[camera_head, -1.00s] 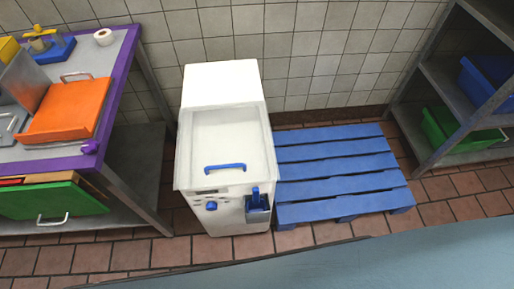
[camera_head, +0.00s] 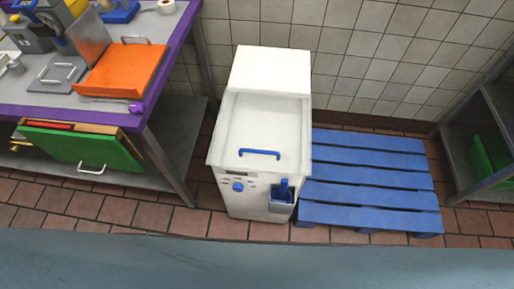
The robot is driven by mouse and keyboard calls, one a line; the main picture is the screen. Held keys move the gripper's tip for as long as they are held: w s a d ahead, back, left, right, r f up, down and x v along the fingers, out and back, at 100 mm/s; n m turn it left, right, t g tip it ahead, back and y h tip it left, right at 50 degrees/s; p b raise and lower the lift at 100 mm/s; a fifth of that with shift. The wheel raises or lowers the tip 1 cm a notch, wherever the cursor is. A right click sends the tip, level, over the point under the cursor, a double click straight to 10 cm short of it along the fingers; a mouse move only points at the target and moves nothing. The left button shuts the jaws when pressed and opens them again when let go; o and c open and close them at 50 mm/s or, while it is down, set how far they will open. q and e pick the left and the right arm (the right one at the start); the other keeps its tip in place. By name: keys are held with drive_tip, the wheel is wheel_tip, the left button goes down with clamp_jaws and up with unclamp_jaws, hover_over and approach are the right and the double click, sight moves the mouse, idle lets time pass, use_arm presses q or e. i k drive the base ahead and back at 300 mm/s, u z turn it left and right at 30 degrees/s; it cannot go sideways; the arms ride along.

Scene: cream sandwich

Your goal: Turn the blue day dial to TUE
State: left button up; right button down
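The blue day dial (camera_head: 238,187) is a small round knob on the front panel of a white machine (camera_head: 270,70). Small dark marks sit around the dial, but they are too small to read, so its setting cannot be told. A small dark display (camera_head: 237,173) is just above the dial. The machine's lid has a blue bar handle (camera_head: 260,154), and a holder with a blue scoop (camera_head: 284,189) is at the right of its front. Neither of my grippers is in view.
A purple-edged table (camera_head: 175,60) with an orange box (camera_head: 122,70) stands left, a green box (camera_head: 85,146) on its lower shelf. A blue pallet (camera_head: 370,182) lies right of the machine. A metal shelf (camera_head: 470,130) stands far right. Tiled floor shows in front.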

sight(238, 187)
drive_tip(key=u, duration=0.25)
drive_tip(key=k, duration=0.8)
drive_tip(key=u, duration=2.1)
drive_tip(key=i, duration=1.2)
drive_tip(key=z, duration=2.05)
